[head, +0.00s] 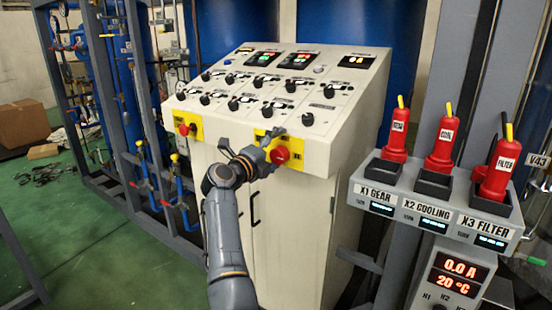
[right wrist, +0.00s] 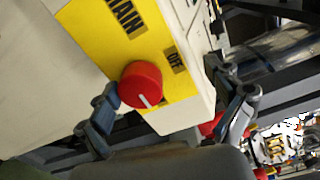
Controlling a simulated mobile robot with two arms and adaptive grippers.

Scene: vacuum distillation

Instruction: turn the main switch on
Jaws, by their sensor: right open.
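The main switch is a red round knob on a yellow plate at the lower right of the cream console's front. It shows in the head view (head: 280,155) and close up in the right wrist view (right wrist: 140,85). A white line marks the knob; "MAIN" and "OFF" labels are on the plate. My right gripper (head: 250,143) is open in front of the plate, partly covering it. In the right wrist view the fingers of this gripper (right wrist: 170,112) are spread wide, the left one close beside the knob; contact is unclear. My left gripper is not in view.
A second red knob (head: 185,129) sits on another yellow plate at the console's left. Several black knobs cover the sloping cream console (head: 318,165). Red plugs (head: 440,150) stand in a grey holder to the right. Pipe frames stand on the left.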

